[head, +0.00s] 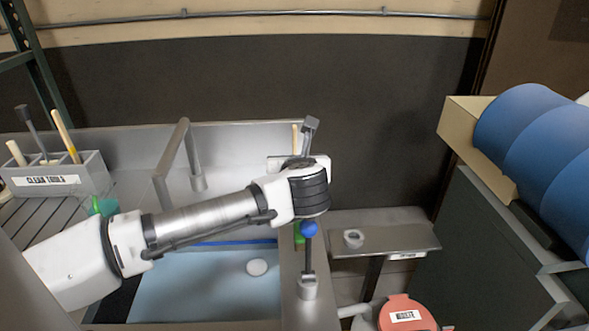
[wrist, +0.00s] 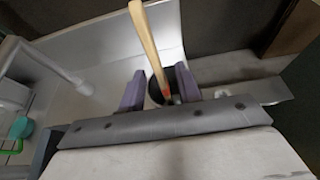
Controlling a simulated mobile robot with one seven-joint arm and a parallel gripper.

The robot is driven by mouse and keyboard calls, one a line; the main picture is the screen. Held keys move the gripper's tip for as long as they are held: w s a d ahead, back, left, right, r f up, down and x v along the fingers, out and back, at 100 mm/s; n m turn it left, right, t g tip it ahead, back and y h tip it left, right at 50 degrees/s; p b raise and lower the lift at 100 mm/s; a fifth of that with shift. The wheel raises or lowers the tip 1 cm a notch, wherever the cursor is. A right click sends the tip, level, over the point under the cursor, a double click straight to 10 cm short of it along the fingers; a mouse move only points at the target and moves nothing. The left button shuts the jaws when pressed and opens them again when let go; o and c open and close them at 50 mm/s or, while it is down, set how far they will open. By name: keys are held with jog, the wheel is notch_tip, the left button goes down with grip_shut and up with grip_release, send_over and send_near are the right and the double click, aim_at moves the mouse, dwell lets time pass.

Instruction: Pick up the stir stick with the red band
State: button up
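The stir stick (wrist: 145,42) is a pale wooden stick with a red band low down, seen in the wrist view. It stands tilted, its lower end at a dark round holder (wrist: 153,93). My gripper (wrist: 160,84) is open, its two purple fingers on either side of the stick's lower part. Gaps show between the stick and both fingers. In the head view, a short piece of pale stick (head: 295,137) shows above my wrist; the wrist hides what is below, including my fingers.
A grey "CLEAN TOOLS" holder (head: 50,183) with several tools stands at the left. A metal sink with a rail (head: 171,150) lies behind and beneath my arm. Blue drums (head: 535,140) are at the right.

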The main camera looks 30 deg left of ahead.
jog(key=shift+x, duration=1.05)
jog(key=shift+c, duration=0.2)
grip_shut()
jog(key=shift+r, duration=0.15)
